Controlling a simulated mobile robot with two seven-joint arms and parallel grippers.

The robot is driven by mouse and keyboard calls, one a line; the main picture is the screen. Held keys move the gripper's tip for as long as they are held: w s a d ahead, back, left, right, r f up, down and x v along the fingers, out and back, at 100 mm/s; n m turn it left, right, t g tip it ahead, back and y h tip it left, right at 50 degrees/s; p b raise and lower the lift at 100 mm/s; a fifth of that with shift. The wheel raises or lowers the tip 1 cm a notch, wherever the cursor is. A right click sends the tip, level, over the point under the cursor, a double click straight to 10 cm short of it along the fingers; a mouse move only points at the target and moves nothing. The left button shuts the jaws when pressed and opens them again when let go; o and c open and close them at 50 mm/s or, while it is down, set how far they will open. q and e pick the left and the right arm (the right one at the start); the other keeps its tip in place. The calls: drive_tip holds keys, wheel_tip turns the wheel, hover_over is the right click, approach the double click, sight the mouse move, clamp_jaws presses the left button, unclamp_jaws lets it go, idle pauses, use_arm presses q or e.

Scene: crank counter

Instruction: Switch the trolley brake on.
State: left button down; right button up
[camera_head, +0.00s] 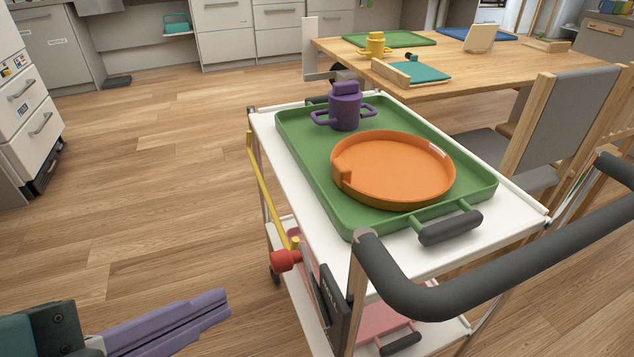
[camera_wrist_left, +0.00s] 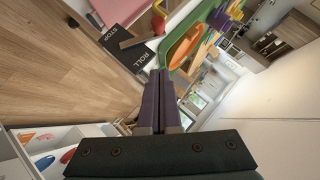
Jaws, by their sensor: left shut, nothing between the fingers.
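The trolley (camera_head: 262,125) has a white top and stands in the middle of the head view. On its near left side is a brake lever with a red knob (camera_head: 286,260) beside a black plate (camera_head: 332,300). In the left wrist view the plate (camera_wrist_left: 127,48) carries the words STOP and ROLL, and the red knob (camera_wrist_left: 160,23) shows near the top. I cannot tell which word the lever points to. My left gripper (camera_head: 225,302), with purple fingers, is shut and empty, left of the knob and apart from it. My right gripper is not in view.
A green tray (camera_head: 300,165) on the trolley holds an orange round dish (camera_head: 395,165) and a purple two-handled cup (camera_head: 345,110). The trolley's dark push handle (camera_head: 500,270) curves across the right. A wooden table (camera_head: 450,75) stands behind. The floor left of the trolley is clear.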

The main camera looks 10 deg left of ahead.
use_arm(q)
drive_tip(key=b, duration=0.3)
approach(289, 259)
drive_tip(key=w+d, duration=0.2)
drive_tip(key=d, duration=0.1)
drive_tip(key=w+f, duration=0.1)
drive_tip(key=w+a+f+b, duration=0.1)
drive_tip(key=f, duration=0.1)
drive_tip(key=shift+w+f, duration=0.1)
drive_tip(key=shift+w, duration=0.2)
drive_tip(key=shift+w, duration=0.1)
